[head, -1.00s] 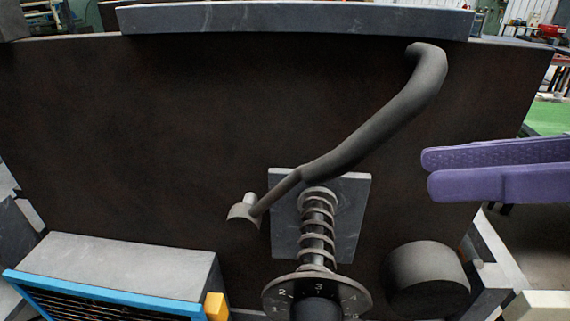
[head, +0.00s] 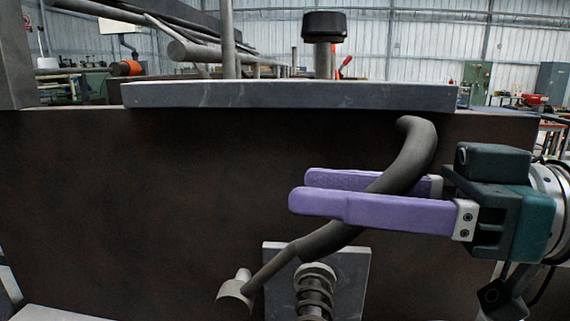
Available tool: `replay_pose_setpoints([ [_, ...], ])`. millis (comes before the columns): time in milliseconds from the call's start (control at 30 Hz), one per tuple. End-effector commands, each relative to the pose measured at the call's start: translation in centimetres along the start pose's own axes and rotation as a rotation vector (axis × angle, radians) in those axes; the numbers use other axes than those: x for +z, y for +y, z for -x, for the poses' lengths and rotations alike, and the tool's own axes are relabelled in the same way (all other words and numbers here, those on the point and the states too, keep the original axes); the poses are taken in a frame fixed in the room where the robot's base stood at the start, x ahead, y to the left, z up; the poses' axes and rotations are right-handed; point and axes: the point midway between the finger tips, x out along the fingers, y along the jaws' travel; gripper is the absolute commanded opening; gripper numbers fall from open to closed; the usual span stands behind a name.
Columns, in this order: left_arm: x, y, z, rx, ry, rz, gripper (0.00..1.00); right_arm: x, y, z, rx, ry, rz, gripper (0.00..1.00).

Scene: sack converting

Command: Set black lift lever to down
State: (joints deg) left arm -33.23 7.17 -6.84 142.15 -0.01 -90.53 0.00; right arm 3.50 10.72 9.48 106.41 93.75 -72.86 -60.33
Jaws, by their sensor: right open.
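The black lift lever (head: 411,158) is a dark bent bar in front of a dark brown panel. It slants from a low pivot end at the left up to a rounded tip at the upper right, so it stands raised. My right gripper (head: 300,190) comes in from the right with its two purple fingers open. The lever's middle passes between the fingers, one finger in front of it and one behind. I cannot tell whether either finger touches it. My left gripper is not in view.
A grey ledge (head: 290,96) runs along the panel's top, above the lever tip. A black knob (head: 324,26) on a post stands behind it. A spring (head: 314,290) on a grey plate (head: 351,270) sits below the lever. The panel (head: 130,190) left of the fingers is clear.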

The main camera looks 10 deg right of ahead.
Motion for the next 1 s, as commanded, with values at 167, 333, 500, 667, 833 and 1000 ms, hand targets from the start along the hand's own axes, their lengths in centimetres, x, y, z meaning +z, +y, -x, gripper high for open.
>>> replay_pose_setpoints([
  [167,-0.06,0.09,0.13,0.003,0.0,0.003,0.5,0.03,-0.01,-0.43,0.0,0.0,0.0,0.57],
  [333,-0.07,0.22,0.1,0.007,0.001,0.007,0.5,0.06,-0.01,-0.4,0.0,0.0,0.0,0.54],
  [500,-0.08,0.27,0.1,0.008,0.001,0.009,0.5,0.06,-0.01,-0.38,0.0,-0.001,0.0,0.34],
  [667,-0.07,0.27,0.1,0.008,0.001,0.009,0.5,0.06,-0.01,-0.37,0.0,-0.001,0.0,0.16],
  [833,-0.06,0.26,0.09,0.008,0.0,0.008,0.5,0.06,-0.01,-0.36,0.0,-0.001,0.0,0.0],
  [1000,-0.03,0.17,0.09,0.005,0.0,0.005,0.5,0.07,-0.01,-0.36,0.0,-0.001,0.0,0.0],
])
